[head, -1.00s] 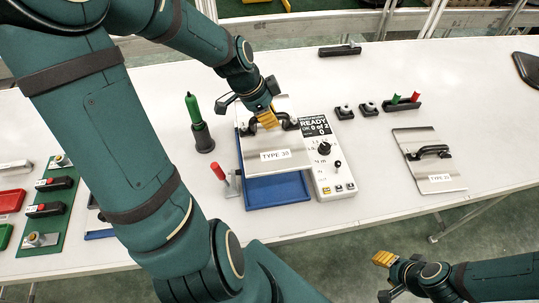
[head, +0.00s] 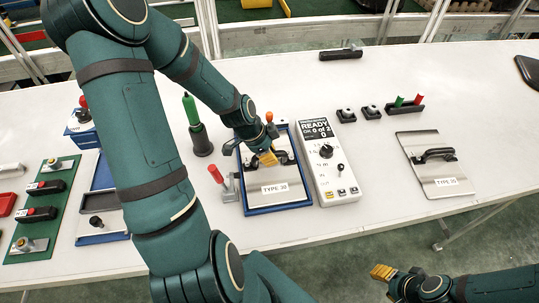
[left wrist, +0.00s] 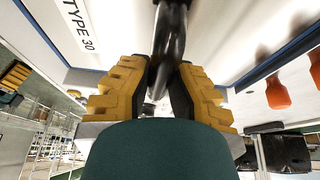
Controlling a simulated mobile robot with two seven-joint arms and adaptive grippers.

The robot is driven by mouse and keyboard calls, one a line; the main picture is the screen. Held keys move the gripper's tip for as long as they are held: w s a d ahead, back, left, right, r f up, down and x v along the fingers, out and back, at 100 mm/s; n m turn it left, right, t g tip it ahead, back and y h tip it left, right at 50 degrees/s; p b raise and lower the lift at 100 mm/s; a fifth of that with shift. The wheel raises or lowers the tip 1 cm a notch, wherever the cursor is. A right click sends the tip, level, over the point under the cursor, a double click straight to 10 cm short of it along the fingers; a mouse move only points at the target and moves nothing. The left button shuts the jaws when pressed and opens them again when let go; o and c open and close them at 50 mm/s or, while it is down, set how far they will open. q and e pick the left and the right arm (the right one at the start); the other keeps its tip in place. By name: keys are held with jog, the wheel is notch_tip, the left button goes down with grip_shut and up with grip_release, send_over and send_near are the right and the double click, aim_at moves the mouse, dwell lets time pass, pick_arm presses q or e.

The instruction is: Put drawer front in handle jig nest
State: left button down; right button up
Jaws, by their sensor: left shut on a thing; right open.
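The drawer front (head: 288,194), a silver plate with a black handle and a TYPE 30 label, lies within the blue frame of the handle jig nest (head: 279,209). The blue rim shows around it; I cannot tell whether it is fully seated. My left gripper (head: 266,158) is shut on its black handle, and hides part of it. In the left wrist view the yellow fingers (left wrist: 160,88) close around the handle (left wrist: 172,45). My right gripper (head: 383,272) is open and empty at the lower right, off the table's front edge.
A red-handled clamp (head: 217,174) and a green-handled tool (head: 194,120) stand left of the nest. A control box (head: 325,165) reading READY stands close on its right. Another handled plate (head: 434,172) lies farther right, with clear table between.

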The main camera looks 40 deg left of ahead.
pick_arm(q)
jog(key=shift+f, duration=0.1)
jog(key=c, duration=1)
grip_release()
jog(key=shift+c, duration=0.2)
jog(key=shift+r, duration=0.2)
jog(key=p+v, duration=0.4)
jog(key=v, duration=0.8)
jog(key=shift+f, duration=0.15)
